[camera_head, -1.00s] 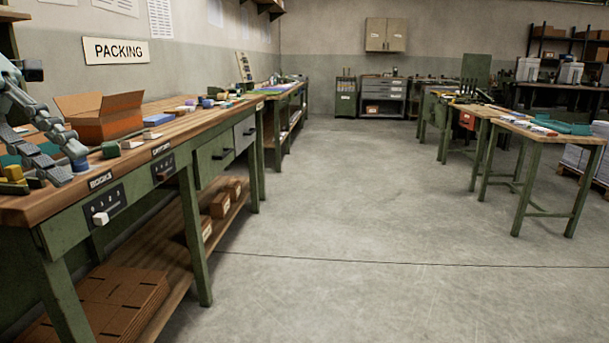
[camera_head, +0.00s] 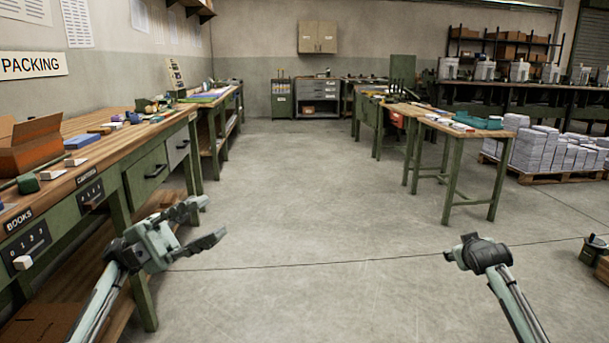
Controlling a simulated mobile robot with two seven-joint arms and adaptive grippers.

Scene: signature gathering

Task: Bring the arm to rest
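My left gripper (camera_head: 207,222) is in front of the packing bench on the left, over the aisle floor. Its two fingers are spread apart with nothing between them. My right arm (camera_head: 500,272) comes in from the bottom right, over bare floor. Its end shows at a dark joint, and I cannot make out the fingers of the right gripper there.
The packing bench (camera_head: 150,140) runs along the left, with an open cardboard box (camera_head: 32,146) and small items on top. A small table (camera_head: 470,130) with teal trays stands at right. A pallet (camera_head: 545,176) with paper stacks is beyond it. The middle floor is clear.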

